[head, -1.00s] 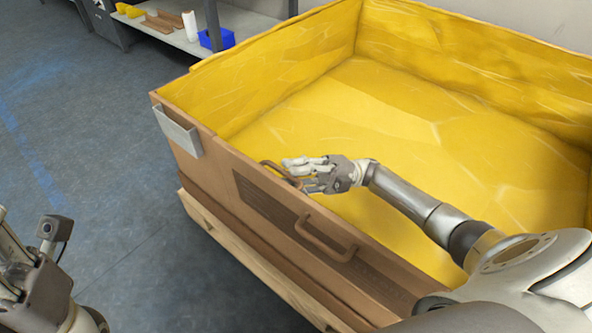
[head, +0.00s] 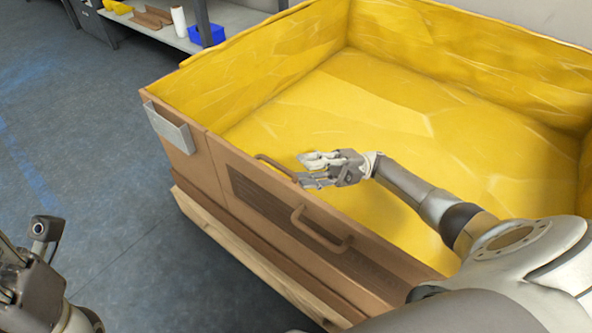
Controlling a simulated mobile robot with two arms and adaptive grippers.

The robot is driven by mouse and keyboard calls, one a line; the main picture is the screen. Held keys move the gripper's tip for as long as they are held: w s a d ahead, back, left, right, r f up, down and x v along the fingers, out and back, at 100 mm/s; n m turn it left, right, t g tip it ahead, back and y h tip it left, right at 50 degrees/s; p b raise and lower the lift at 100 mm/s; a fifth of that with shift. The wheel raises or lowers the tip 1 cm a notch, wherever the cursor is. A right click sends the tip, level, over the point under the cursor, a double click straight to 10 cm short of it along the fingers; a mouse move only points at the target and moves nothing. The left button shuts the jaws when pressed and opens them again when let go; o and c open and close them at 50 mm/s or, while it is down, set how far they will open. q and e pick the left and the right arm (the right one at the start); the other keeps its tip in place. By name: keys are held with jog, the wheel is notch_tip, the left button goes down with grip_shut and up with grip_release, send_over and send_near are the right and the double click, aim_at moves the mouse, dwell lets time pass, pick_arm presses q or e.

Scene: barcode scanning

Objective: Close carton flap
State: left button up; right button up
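The carton is a large brown box with a yellow lining. My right gripper (head: 303,170) is just inside the flap's top edge, beside the far handle. Its fingers are spread with nothing held between them; whether the lower finger touches the handle is unclear. My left gripper (head: 14,262) is partly cut off at the left edge, away from the carton.
The carton rests on a wooden pallet (head: 225,242). A grey metal holder (head: 168,128) is fixed to its front left corner. A shelf (head: 160,32) with a blue bin (head: 207,35) stands behind. The floor at left is clear.

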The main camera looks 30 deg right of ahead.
jog(key=shift+v, duration=0.95)
